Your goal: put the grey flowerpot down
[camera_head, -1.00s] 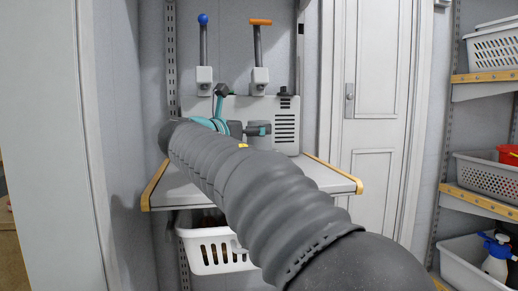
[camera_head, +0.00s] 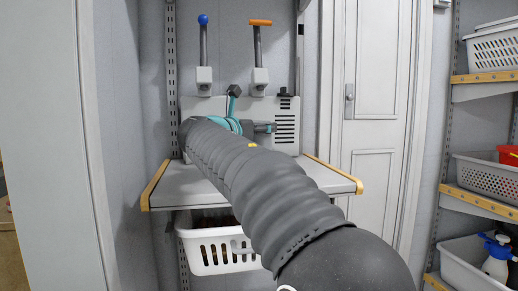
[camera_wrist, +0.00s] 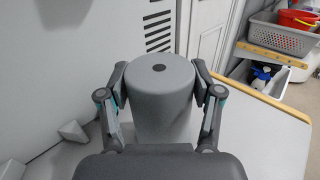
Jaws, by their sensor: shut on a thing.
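In the wrist view the grey flowerpot (camera_wrist: 163,105) stands between the two fingers of my gripper (camera_wrist: 162,92), its closed end with a small dark hole facing the camera. The fingers press on it from both sides. The pot is over the white shelf top (camera_wrist: 262,135); I cannot tell whether it touches the shelf. In the head view my grey arm hides the pot and most of my gripper (camera_head: 258,128).
A white panel with a slotted vent (camera_head: 285,125) stands at the back of the shelf (camera_head: 180,190). A white basket (camera_head: 215,250) hangs below. Shelves with baskets (camera_head: 490,175) are at the right. The shelf's right part looks clear.

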